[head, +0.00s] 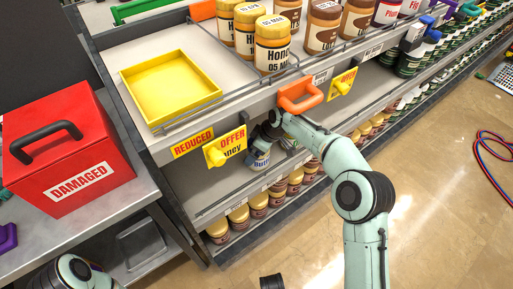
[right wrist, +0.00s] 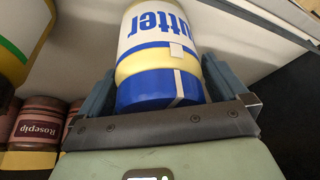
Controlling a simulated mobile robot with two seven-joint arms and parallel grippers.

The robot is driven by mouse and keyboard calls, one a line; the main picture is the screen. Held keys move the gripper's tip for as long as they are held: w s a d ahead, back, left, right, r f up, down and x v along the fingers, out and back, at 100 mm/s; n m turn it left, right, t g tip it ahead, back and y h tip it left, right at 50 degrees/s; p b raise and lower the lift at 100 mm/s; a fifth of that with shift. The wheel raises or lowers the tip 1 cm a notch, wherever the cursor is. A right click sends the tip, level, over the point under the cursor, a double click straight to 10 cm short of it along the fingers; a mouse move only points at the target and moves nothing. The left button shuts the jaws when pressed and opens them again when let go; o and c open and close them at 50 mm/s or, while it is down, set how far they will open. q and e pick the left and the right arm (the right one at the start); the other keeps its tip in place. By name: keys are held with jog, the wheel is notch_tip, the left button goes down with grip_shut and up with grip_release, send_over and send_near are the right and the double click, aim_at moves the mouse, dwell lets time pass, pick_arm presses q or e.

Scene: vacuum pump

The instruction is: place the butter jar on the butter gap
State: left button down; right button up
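The butter jar (head: 260,160) has a white label with blue lettering, and it sits at the lower shelf level below the yellow offer sign. In the right wrist view the jar (right wrist: 160,60) shows a blue end, a pale yellow body and upside-down lettering ending in "utter". My right gripper (right wrist: 158,95) has a finger on each side of the jar, close against it. In the head view my right gripper (head: 266,140) is partly hidden by my arm and the shelf edge. The butter gap cannot be made out for certain. My left gripper is out of view.
Honey jars (head: 272,45) and an empty yellow tray (head: 170,88) stand on the top shelf. Rosepip jars (right wrist: 38,122) stand below. A red damaged box (head: 65,150) is at left.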

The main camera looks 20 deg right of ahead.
jog(key=shift+r, duration=0.25)
jog(key=shift+s+d+r+p, duration=0.4)
jog(key=shift+d+r+p, duration=0.1)
jog(key=shift+r, duration=0.1)
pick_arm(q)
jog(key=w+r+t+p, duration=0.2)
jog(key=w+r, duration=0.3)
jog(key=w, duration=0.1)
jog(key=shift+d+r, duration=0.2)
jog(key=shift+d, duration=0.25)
pick_arm(e)
jog(key=s+d, duration=0.7)
jog(key=d, duration=0.1)
jog(key=shift+s+d+f, duration=0.15)
jog(key=shift+s+d, duration=0.05)
jog(key=shift+s, duration=0.05)
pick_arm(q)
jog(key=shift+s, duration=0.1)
